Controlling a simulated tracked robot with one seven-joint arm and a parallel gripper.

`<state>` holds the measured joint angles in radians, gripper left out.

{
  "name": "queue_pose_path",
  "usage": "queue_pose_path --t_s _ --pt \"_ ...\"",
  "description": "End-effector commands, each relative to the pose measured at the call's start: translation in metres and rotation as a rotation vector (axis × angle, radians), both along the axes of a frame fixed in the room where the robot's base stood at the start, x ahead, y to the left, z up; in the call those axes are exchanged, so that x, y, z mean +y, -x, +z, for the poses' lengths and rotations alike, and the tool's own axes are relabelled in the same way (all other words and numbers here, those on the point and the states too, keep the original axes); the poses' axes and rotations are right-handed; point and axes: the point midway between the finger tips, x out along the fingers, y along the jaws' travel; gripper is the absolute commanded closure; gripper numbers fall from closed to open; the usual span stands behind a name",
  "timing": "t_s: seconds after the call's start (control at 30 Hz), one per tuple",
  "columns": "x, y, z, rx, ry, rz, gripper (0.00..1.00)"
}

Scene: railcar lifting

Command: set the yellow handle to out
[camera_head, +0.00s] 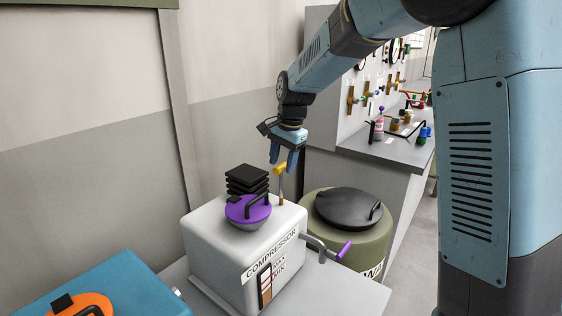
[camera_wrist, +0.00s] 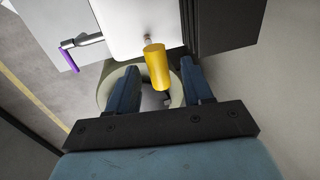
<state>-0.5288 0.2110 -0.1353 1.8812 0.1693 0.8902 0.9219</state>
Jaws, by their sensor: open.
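The yellow handle (camera_head: 281,169) is a short yellow grip on a thin metal stem that stands up from the top of the white compressor box (camera_head: 214,262), near its back right edge. In the wrist view the yellow handle (camera_wrist: 157,67) lies in line with the gap between my fingers. My gripper (camera_head: 282,158) is open, with its blue fingers pointing down at the handle's height. In the wrist view my gripper (camera_wrist: 163,88) has one finger on each side of the handle, and I see room on both sides. I cannot tell any contact.
A purple-lidded pot (camera_head: 248,211) and a black ribbed block (camera_head: 247,179) sit on the compressor. A purple-ended crank (camera_head: 327,248) sticks out from its right side. A green drum with a black lid (camera_head: 347,207) stands behind right. A grey counter (camera_head: 386,148) holds small items.

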Motion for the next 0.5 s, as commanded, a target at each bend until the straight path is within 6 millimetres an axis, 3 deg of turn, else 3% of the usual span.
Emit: queue_pose_path --t_s 0.17,0.5 --pt "-0.004 0.002 0.023 -0.003 -0.001 0.001 0.49" --pt "-0.014 0.008 0.088 -0.004 -0.003 -0.001 0.49"
